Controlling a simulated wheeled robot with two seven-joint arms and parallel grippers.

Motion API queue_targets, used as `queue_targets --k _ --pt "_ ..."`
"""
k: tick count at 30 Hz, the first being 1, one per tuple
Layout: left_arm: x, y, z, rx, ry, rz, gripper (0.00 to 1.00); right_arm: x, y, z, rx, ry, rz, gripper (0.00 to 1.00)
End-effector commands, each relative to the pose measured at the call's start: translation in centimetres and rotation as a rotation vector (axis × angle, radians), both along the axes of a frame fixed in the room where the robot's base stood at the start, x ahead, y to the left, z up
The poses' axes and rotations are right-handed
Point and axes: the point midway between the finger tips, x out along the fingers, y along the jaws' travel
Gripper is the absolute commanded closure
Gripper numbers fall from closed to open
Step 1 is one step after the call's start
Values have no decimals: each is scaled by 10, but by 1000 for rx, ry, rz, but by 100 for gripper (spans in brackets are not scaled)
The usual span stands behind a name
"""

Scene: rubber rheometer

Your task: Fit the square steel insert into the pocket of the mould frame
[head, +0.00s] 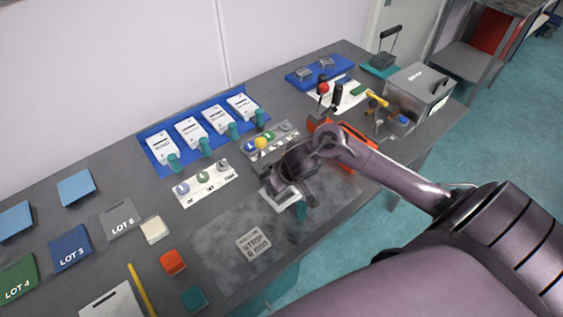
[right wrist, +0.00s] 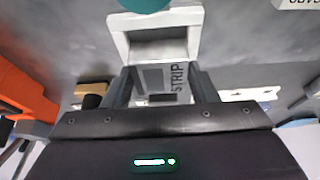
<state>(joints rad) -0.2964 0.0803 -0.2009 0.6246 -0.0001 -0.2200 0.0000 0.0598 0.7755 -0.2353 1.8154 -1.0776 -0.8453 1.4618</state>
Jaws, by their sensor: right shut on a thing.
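The mould frame is a pale square frame (head: 284,203) on the dark mat, partly hidden by my right gripper in the head view. In the right wrist view the frame (right wrist: 117,42) stands just beyond the fingers, its square opening visible. My right gripper (head: 292,180), also in the right wrist view (right wrist: 162,88), is shut on a grey piece between its fingers, apparently the square steel insert (right wrist: 150,78). Lettering reading STRIP shows at its right side. Whether the insert touches the frame cannot be told. My left gripper is out of view.
A teal piece (head: 302,208) stands close against the frame. An orange tray (head: 346,165) is behind my right forearm. Button panels (head: 205,184) and a blue tray (head: 153,137) stand farther back.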

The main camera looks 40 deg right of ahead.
Motion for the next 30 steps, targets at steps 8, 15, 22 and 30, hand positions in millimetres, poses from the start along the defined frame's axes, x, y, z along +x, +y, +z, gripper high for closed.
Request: queue_targets --k 8,15,22,30 --pt "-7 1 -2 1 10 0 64 -7 0 -12 -2 22 4 42" --pt "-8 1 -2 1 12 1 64 -5 0 -9 -2 15 2 25" --pt "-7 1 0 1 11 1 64 -5 -1 -4 -2 12 2 25" --pt "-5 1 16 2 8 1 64 -22 -2 42 -2 8 4 25"
